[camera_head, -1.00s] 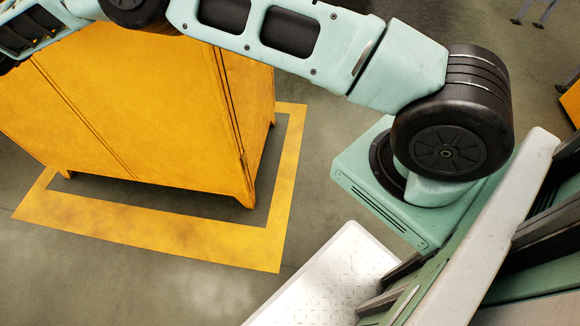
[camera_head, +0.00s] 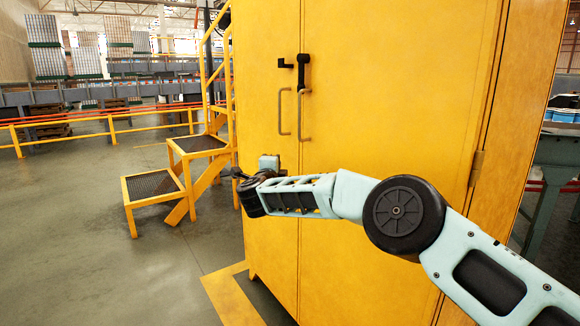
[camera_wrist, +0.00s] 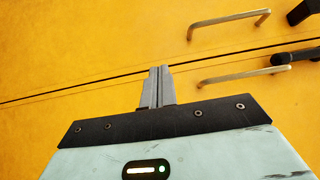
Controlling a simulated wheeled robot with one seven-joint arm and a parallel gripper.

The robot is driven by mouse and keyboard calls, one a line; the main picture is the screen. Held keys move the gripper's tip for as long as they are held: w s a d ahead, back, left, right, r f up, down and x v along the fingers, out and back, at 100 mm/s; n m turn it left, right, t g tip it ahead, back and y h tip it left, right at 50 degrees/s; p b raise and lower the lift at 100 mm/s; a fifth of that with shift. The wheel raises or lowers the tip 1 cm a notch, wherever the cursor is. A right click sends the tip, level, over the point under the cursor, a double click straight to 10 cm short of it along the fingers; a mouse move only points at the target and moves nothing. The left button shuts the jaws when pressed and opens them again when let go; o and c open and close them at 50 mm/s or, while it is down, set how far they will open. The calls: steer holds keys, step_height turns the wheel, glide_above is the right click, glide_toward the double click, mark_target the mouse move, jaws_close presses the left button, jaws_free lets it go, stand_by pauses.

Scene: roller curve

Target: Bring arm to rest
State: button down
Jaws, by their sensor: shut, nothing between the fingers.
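My arm reaches from the lower right of the head view toward the front of a tall yellow cabinet (camera_head: 400,90). My gripper (camera_wrist: 160,72) shows in the wrist view with its two grey fingers together and nothing between them. Behind it is the yellow cabinet front (camera_wrist: 60,50) with the dark seam between its doors. In the head view the end of my arm is by the left door, below the handles, and the fingers are too small to make out there. I cannot tell the gap between my gripper and the cabinet.
The cabinet doors have two bar handles (camera_head: 304,115) and a black latch (camera_head: 303,72), and look shut. Yellow steps (camera_head: 200,143) with a railing stand left of the cabinet. Open floor (camera_head: 70,220) lies at the left. A yellow line (camera_head: 230,297) marks the floor by the cabinet.

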steer(key=s+a+r+n+g+y, duration=0.1)
steer(key=s+a+r+n+y, duration=0.3)
steer(key=s+a+n+y, duration=0.15)
steer(key=s+a+r+n+g+y, duration=0.1)
steer(key=s+a+r+n+y, duration=0.35)
steer(key=s+a, duration=0.2)
steer(key=s+f+n+g+y, duration=0.25)
steer(key=s+n+g, duration=0.55)
steer(key=s, duration=0.5)
steer(key=s+d+f+n+g+h, duration=0.3)
steer(key=s+d+f, duration=0.1)
steer(key=s+d, duration=0.75)
steer(key=s+d+f+n+g+h, duration=0.2)
steer(key=s+d+f+n+h, duration=0.15)
steer(key=s+d, duration=0.8)
steer(key=s+d+f+n+g+h, duration=0.25)
steer(key=s+d+f+h, duration=0.2)
steer(key=s+d, duration=0.65)
step_height(320, 180, up, 16)
steer(key=w+p, duration=0.1)
steer(key=p, duration=1.6)
steer(key=shift+d+r+y, duration=0.25)
steer(key=shift+d+y, duration=0.15)
steer(key=shift+y, duration=0.05)
